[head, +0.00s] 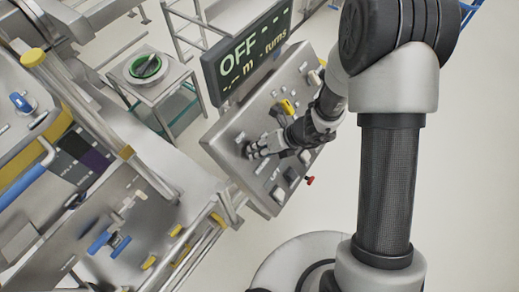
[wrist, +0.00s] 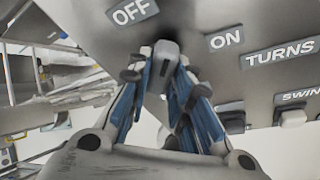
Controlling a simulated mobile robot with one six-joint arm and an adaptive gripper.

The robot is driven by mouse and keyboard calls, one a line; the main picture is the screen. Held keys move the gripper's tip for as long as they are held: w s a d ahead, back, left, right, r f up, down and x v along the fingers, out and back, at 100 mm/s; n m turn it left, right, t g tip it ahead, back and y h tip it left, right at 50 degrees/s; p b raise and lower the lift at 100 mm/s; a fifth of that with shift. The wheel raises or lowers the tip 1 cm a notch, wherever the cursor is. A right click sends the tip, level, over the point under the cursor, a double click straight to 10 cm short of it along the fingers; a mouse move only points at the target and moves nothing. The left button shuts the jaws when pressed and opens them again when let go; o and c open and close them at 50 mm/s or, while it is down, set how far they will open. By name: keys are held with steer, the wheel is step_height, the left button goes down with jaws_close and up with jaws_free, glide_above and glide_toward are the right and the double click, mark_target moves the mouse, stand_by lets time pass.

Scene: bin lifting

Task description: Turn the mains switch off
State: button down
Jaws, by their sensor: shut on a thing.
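In the wrist view the mains switch is a grey handle (wrist: 166,52) on the steel control panel (head: 230,140), between an OFF label (wrist: 135,11) at its upper left and an ON label (wrist: 225,39) to its right. My gripper (wrist: 161,72) has its blue-padded fingers on either side of the handle and is shut on it. In the head view my gripper (head: 254,150) reaches the left part of the panel, and the handle is hidden there. The display (head: 245,50) above the panel reads OFF.
A yellow handle (head: 288,106) and other switches sit on the panel near my wrist. A red knob (head: 309,181) sticks out at its lower edge. A small table (head: 158,88) with a green-rimmed bowl stands behind left. Steel machinery fills the left; the floor at right is clear.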

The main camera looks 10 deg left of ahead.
steer(key=shift+f, duration=0.1)
steer(key=n+b, duration=0.2)
steer(key=b, duration=0.1)
steer(key=n+t+h+b, duration=0.1)
steer(key=b, duration=0.2)
steer(key=shift+s+a+f+n+b, duration=0.1)
steer(key=shift+f+n+b, duration=0.05)
steer(key=shift+n+b, duration=0.2)
steer(key=n+b, duration=0.1)
steer(key=b, duration=0.1)
steer(key=n+t+b, duration=0.1)
steer(key=n+b, duration=0.1)
steer(key=shift+s+r+h, duration=0.1)
steer(key=shift+r+h, duration=0.1)
steer(key=shift+h, duration=0.1)
steer(key=c, duration=1.4)
jaws_free()
steer(key=shift+c, duration=0.2)
steer(key=shift+r, duration=0.2)
